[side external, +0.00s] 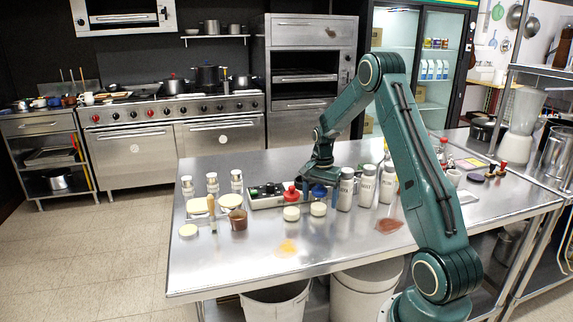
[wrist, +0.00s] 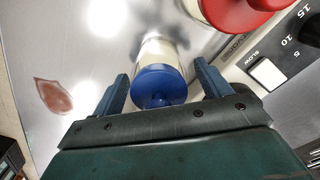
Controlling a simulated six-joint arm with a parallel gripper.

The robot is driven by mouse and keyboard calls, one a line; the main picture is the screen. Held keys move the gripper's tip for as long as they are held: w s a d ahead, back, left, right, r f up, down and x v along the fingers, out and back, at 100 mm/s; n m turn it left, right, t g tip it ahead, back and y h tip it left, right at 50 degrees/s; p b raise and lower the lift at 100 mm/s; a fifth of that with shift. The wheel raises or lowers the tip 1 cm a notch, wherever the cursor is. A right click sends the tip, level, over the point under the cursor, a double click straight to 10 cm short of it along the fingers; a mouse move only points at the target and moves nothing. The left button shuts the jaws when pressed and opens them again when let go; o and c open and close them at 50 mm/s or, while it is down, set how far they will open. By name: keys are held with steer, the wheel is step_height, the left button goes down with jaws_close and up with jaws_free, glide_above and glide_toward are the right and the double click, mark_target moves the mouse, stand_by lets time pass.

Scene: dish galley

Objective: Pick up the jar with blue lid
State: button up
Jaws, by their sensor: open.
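The jar with the blue lid (wrist: 160,84) is in the middle of the wrist view, its pale body running upward in the picture from the lid. In the side external view its cream body (side external: 318,209) stands upright on the steel table, with the lid partly hidden by my gripper. My gripper (side external: 319,189) is directly over the jar. In the wrist view my gripper (wrist: 161,70) is open, with one finger on each side of the jar and visible gaps to it.
A jar with a red lid (side external: 292,196) stands close on the left; its lid also shows in the wrist view (wrist: 238,10). Tall labelled shakers (side external: 345,190) crowd the right. The front of the table (side external: 215,275) is mostly clear.

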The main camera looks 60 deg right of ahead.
steer(key=c, duration=1.3)
steer(key=shift+r, duration=0.2)
step_height(320, 180, up, 20)
steer(key=shift+f, duration=0.1)
